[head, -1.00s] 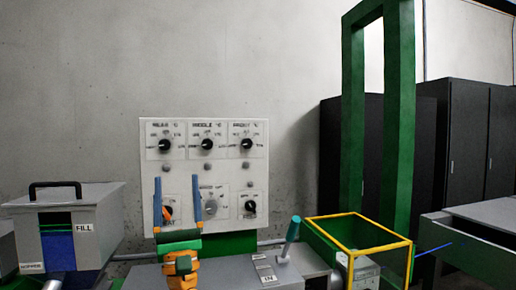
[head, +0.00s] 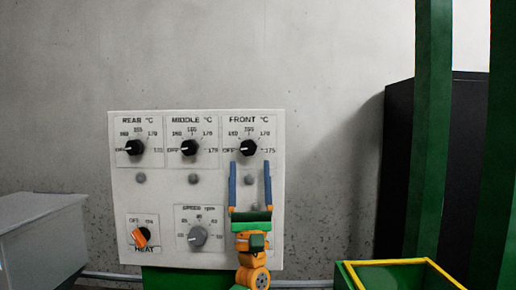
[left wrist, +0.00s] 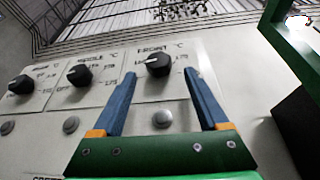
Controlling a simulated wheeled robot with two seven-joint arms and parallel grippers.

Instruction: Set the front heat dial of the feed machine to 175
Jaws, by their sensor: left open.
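The front heat dial (head: 249,147) is a black round knob at the top right of the white control panel (head: 165,180). Its pale mark appears to point left, toward OFF; 175 is printed at the right of its scale. My left gripper (head: 250,165) is open, with its two blue fingers pointing up just below the dial in the head view. In the left wrist view, the front dial (left wrist: 157,65) shows beyond and between the open fingertips (left wrist: 160,76). Nothing is between the fingers; whether they touch the dial cannot be told. My right gripper is not in view.
The middle dial (head: 190,147) and rear dial (head: 133,147) sit to the left. Below are a grey speed knob (head: 198,236) and an orange heat switch (head: 140,238). A green post (head: 432,130) and yellow-rimmed green bin (head: 400,263) stand to the right.

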